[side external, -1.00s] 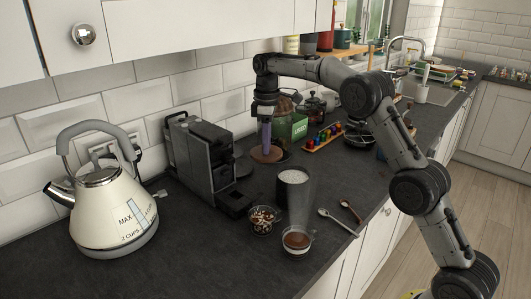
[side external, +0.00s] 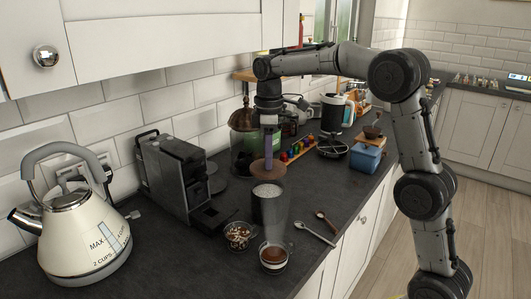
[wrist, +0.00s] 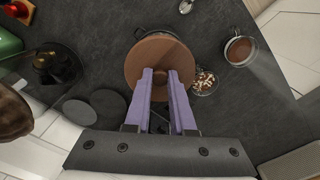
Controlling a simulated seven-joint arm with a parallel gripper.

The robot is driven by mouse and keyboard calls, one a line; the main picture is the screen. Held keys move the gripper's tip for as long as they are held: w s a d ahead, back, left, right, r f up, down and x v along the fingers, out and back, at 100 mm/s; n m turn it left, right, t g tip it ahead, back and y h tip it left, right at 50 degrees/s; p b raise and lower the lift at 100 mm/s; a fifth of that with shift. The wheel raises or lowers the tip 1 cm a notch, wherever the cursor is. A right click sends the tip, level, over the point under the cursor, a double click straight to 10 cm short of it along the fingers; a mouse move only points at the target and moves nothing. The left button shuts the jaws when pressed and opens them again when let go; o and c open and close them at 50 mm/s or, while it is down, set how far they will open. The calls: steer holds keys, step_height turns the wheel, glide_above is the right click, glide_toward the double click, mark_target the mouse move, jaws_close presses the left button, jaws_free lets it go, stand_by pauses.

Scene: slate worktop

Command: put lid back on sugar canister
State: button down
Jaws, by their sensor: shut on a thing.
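The lid (side external: 256,169) is a round brown wooden disc. My gripper (side external: 268,158) points down and is shut on the lid at its middle, with purple fingers. The sugar canister (side external: 269,211) is an upright grey cylinder with white sugar showing at its open top. The lid is held level above the canister, with a small gap between them in the side view. In the wrist view the lid (wrist: 147,62) lies under my fingertips (wrist: 160,74) and hides most of what is below it; a thin dark rim shows past its far edge.
A bowl of brown and white pieces (side external: 238,235) and a glass cup of brown drink (side external: 274,257) stand close in front. Two spoons (side external: 316,234) lie to the right. A coffee machine (side external: 175,178) and a cream kettle (side external: 82,232) stand left. A pod rack (side external: 298,151) is behind.

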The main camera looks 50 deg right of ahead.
mark_target(268, 173)
steer(key=shift+f, duration=2.5)
steer(key=shift+f, duration=0.2)
stand_by(0.5)
steer(key=shift+c, duration=1)
jaws_free()
steer(key=shift+r, duration=3.55)
